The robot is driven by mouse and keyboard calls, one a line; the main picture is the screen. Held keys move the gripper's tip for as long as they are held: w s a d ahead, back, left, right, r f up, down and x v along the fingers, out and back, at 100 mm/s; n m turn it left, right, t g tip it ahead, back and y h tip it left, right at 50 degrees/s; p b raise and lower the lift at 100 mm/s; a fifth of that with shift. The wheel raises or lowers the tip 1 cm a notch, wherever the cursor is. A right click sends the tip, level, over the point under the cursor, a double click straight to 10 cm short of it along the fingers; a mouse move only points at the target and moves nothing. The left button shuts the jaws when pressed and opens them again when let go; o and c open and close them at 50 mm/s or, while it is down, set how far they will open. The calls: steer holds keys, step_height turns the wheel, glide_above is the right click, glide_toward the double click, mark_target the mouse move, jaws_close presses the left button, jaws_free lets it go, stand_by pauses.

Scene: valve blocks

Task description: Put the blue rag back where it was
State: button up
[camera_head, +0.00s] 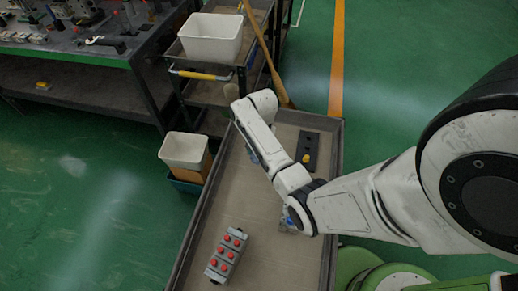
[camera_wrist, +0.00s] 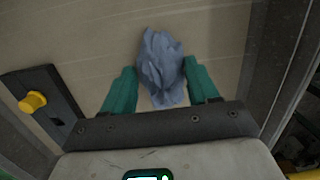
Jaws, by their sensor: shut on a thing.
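The blue rag (camera_wrist: 160,55) is a crumpled grey-blue cloth in the wrist view. It sits between the two teal fingers of my gripper (camera_wrist: 164,80), which is shut on it. Beneath it is the beige floor of the long tray-like table (camera_wrist: 95,30); I cannot tell whether the rag touches it. In the head view a small bluish patch of the rag (camera_head: 252,153) shows beside my arm, near the table's left edge. My fingers are hidden there by my own arm.
A black block with a yellow knob (camera_head: 308,150) lies right of the rag. A grey box with red buttons (camera_head: 227,254) lies at the table's near end. A bluish-grey thing (camera_head: 288,222) is partly hidden under my arm. A broom handle (camera_head: 263,52) leans at the far end.

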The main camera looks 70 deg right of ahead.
steer(key=shift+f, duration=0.15)
steer(key=o, duration=1)
step_height(320, 180, up, 12)
steer(key=d, duration=0.1)
steer(key=s+a+n, duration=0.3)
steer(key=a+n, duration=0.2)
steer(key=a, duration=0.2)
steer(key=s+a+n+h, duration=0.1)
steer(key=s+a+n, duration=0.3)
steer(key=a, duration=0.4)
steer(key=s+a+f+n+t, duration=0.1)
steer(key=s+a+n, duration=0.2)
steer(key=a+n, duration=0.3)
steer(key=shift+s+a+h, duration=0.15)
steer(key=shift+s+a, duration=0.05)
steer(key=shift+a, duration=0.45)
steer(key=shift+s+a+h, duration=0.15)
steer(key=shift+a, duration=0.45)
